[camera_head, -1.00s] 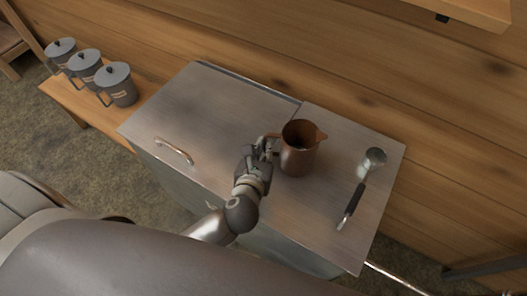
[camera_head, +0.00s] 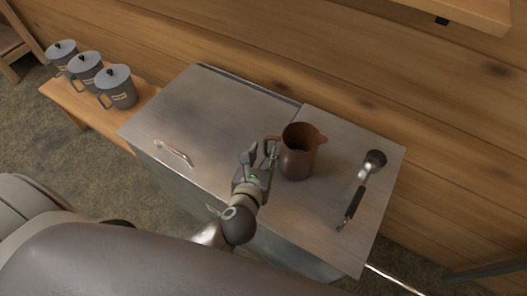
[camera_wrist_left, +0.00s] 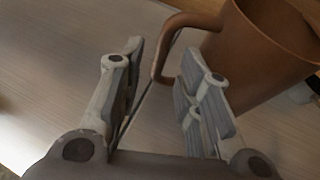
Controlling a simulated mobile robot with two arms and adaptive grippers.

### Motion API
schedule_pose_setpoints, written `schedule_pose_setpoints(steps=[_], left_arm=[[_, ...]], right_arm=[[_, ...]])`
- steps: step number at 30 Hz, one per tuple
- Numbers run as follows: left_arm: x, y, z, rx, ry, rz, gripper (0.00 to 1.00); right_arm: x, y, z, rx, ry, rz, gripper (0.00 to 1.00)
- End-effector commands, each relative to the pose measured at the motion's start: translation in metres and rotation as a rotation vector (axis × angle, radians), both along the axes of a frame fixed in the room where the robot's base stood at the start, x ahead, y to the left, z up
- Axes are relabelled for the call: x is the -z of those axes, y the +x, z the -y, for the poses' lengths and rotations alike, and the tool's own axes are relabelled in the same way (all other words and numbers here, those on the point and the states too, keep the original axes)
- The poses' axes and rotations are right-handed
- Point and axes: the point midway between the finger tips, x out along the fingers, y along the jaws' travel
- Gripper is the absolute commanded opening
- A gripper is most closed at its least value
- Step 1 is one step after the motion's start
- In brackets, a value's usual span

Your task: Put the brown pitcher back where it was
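The brown pitcher (camera_head: 298,155) stands upright on the metal top of the evaporator (camera_head: 205,120), right of its middle. Its handle points left. My left gripper (camera_head: 258,158) is open beside the handle, at its left and near side. In the left wrist view the fingers (camera_wrist_left: 160,70) are spread apart, and the handle (camera_wrist_left: 165,50) shows at the gap between their tips, with the pitcher body (camera_wrist_left: 262,45) beyond to the right. Nothing is clamped between the fingers. My right gripper is not in view.
A ladle with a dark handle (camera_head: 355,202) lies on the metal top, right of the pitcher. A curved lid handle (camera_head: 174,153) sits at the left. Three lidded grey pitchers (camera_head: 118,88) stand on a wooden bench (camera_head: 97,117) at the left. A wooden wall rises behind.

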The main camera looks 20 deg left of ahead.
Motion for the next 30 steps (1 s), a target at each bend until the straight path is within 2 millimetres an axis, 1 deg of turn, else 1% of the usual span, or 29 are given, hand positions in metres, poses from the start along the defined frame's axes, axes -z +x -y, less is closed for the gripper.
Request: schedule_pose_setpoints(steps=[1,3,9,12,15,21,30], left_arm=[[-0.002,-0.01,0.001,-0.001,-0.004,-0.002,0.32],[-0.007,-0.024,0.003,-0.001,-0.004,-0.002,0.32],[-0.023,-0.06,0.008,-0.001,-0.003,-0.003,0.32],[-0.029,-0.075,0.01,-0.001,-0.002,-0.003,0.32],[-0.033,-0.084,0.011,-0.001,-0.001,-0.001,0.32],[-0.038,-0.092,0.012,-0.001,-0.001,0.0,0.32],[-0.039,-0.091,0.011,-0.001,0.0,0.001,0.32]], right_arm=[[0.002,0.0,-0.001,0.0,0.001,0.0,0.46],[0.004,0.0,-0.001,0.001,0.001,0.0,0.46],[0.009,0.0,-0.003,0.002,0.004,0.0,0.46],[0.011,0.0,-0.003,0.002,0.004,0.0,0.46],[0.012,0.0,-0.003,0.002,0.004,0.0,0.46],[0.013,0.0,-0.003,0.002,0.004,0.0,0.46],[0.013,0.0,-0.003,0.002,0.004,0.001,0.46]])
